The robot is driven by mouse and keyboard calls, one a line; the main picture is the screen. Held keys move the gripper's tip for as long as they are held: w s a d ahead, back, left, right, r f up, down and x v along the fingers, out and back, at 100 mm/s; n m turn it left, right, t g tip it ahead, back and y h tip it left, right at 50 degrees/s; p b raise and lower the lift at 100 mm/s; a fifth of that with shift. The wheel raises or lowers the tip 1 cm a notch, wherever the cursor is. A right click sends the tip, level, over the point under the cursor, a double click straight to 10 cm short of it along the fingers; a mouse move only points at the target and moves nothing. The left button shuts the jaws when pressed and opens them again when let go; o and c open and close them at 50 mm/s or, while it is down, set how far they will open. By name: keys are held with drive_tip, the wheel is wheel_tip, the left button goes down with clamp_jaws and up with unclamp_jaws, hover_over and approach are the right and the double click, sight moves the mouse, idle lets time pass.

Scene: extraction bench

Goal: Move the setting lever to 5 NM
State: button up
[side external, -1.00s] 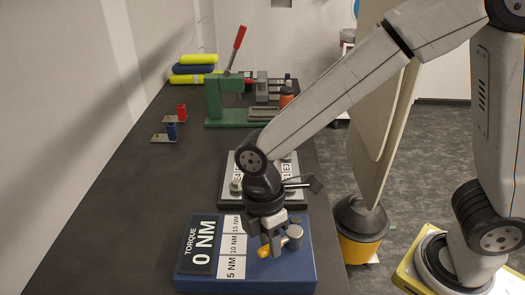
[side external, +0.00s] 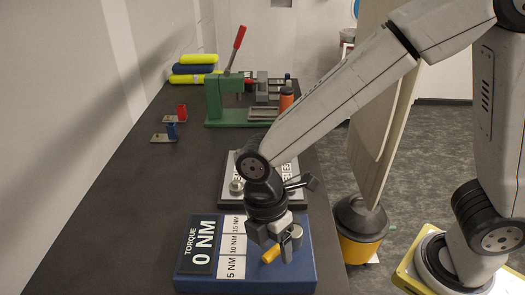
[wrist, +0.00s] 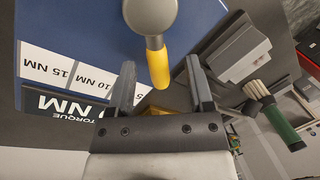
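The blue torque box (side external: 200,284) stands on the bench's near end. Its display (side external: 203,245) reads 0 NM, with labels 5 NM (side external: 232,267), 10 NM and 15 NM beside it. The setting lever has a grey round hub and a yellow handle (side external: 271,254), pointing toward the 5 NM side. My gripper (side external: 287,248) is low over the box at the lever, pointing down. In the wrist view its two fingers are apart, and the yellow handle (wrist: 158,66) shows between them, not visibly touching either. The 5 NM label is mostly hidden there by a finger.
Farther back are a green press (side external: 216,107) with a red-handled lever, small red and blue blocks on plates, and yellow and blue cylinders.

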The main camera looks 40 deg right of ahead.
idle(0.3)
wheel_tip(320, 180, up, 8)
drive_tip(key=w, duration=0.1)
drive_tip(key=shift+w+f, duration=0.2)
drive_tip(key=shift+w, duration=0.1)
idle(0.5)
